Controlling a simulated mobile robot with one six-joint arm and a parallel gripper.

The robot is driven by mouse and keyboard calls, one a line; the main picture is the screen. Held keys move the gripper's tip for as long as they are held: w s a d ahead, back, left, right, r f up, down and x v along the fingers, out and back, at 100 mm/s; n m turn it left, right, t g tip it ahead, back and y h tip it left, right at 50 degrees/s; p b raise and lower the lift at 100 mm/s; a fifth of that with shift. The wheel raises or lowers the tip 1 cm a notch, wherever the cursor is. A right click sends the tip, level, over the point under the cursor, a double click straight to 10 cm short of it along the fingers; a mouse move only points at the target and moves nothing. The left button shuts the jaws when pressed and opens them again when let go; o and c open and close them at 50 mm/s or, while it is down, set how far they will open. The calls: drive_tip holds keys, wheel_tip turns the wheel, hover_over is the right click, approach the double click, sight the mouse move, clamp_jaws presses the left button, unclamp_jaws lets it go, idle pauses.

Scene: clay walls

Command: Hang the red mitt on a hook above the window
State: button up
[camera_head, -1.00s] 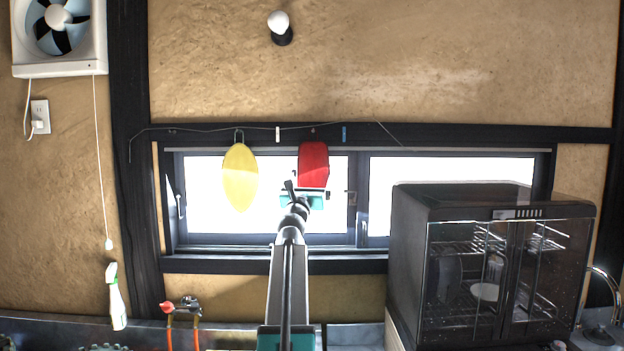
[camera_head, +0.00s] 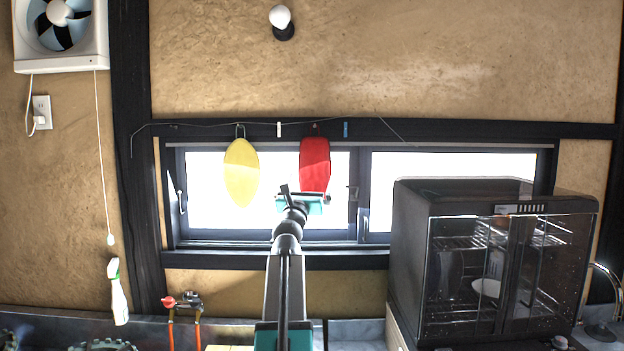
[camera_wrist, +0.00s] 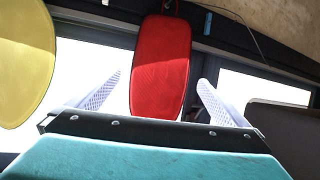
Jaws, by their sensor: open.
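The red mitt (camera_head: 314,164) hangs upright in front of the window, just below the dark beam. Its top reaches a small hook (camera_head: 315,127) on the beam; in the wrist view the mitt (camera_wrist: 160,65) has a loop at its top, cut off by the frame edge. My gripper (camera_head: 305,203) is just below the mitt in the head view. In the wrist view my gripper (camera_wrist: 160,82) is open, with one white finger on each side of the mitt's lower part and a gap on both sides.
A yellow mitt (camera_head: 241,172) hangs left of the red one. A white clip (camera_head: 279,130) and a blue clip (camera_head: 346,130) are on the beam. A thin wire runs along it. A dark glass-doored cabinet (camera_head: 410,260) stands at the right.

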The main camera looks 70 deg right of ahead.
drive_tip(key=b+v, duration=0.1)
drive_tip(key=v, duration=0.8)
idle(0.8)
